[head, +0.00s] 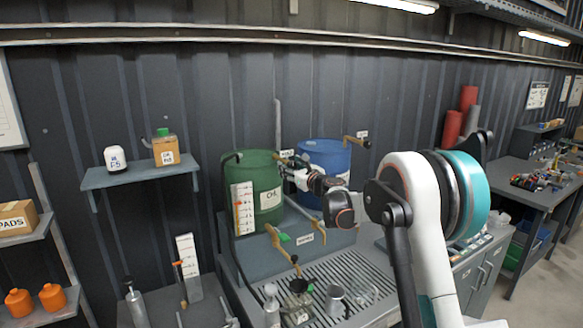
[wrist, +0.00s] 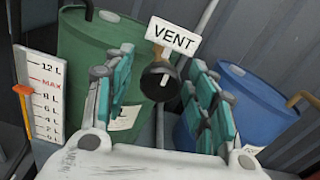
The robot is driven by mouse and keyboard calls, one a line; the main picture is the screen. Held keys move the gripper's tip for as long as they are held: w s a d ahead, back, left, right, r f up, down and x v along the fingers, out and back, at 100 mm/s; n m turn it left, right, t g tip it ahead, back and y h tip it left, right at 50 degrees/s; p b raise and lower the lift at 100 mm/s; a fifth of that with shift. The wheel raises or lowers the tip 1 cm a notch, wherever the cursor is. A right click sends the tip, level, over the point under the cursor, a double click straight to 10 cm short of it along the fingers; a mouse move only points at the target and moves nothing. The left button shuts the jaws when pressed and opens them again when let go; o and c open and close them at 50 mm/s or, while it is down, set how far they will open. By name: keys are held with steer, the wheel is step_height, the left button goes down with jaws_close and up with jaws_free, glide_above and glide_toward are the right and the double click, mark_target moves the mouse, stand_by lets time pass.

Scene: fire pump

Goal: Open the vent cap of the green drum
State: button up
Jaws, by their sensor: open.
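The green drum (head: 262,172) stands on a grey bench against the wall in the head view. It also fills the left of the wrist view (wrist: 82,45). A black round cap (wrist: 158,82) with a white mark shows between my fingers in the wrist view, below a white VENT sign (wrist: 173,37) beside the drum. My gripper (wrist: 163,72) is open, with one teal finger on each side of the cap; I cannot tell whether either touches it. In the head view my gripper (head: 290,166) is at the drum's upper right, hiding the cap.
A blue drum (head: 325,156) stands close on the right, with its own brass fitting (head: 355,142). A level gauge (head: 243,208) stands in front of the green drum. Brass taps, a slatted drip tray (head: 318,275) and small bottles lie below. A wall shelf (head: 135,177) is at left.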

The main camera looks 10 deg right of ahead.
steer(key=shift+w, duration=0.1)
steer(key=c, duration=1.1)
